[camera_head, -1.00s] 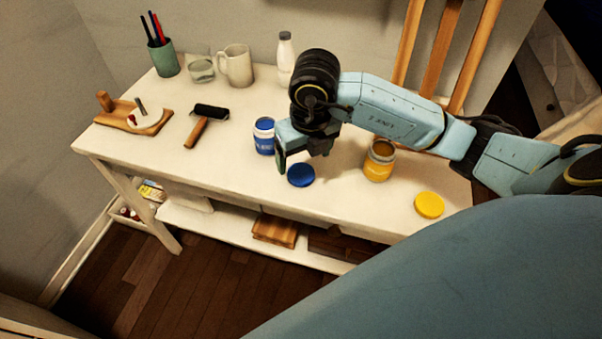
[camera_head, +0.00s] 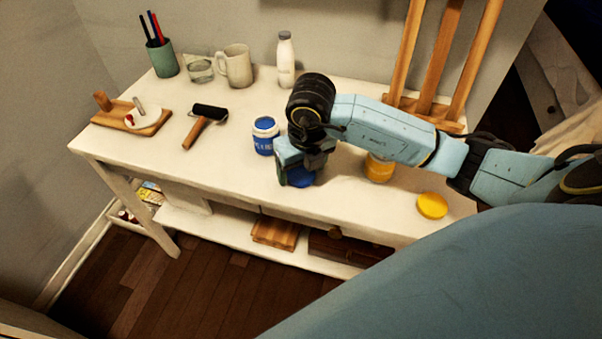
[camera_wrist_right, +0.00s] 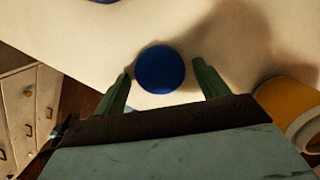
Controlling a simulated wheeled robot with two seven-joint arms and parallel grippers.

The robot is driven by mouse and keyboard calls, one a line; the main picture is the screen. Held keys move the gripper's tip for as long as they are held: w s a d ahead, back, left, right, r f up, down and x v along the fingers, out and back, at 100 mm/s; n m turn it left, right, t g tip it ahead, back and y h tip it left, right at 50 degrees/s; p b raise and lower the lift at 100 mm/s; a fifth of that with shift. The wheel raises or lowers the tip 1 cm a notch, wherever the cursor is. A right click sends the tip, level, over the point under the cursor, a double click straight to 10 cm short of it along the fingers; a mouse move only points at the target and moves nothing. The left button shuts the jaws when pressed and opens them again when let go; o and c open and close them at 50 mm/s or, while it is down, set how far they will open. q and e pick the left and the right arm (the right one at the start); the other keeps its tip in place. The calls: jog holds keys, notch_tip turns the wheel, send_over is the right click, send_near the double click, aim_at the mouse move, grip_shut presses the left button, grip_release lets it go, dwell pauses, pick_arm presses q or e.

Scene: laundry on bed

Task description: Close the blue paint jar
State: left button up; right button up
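In the right wrist view the gripper (camera_wrist_right: 162,84) is open, with one green finger on each side of the blue lid (camera_wrist_right: 160,69) and gaps between. My left gripper is not in view.
A yellow jar (camera_head: 379,170), partly behind my right arm, and a yellow lid (camera_head: 432,206) are to the right.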

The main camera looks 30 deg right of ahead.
aim_at(302, 174)
jog(key=c, duration=0.8)
jog(key=shift+c, duration=0.2)
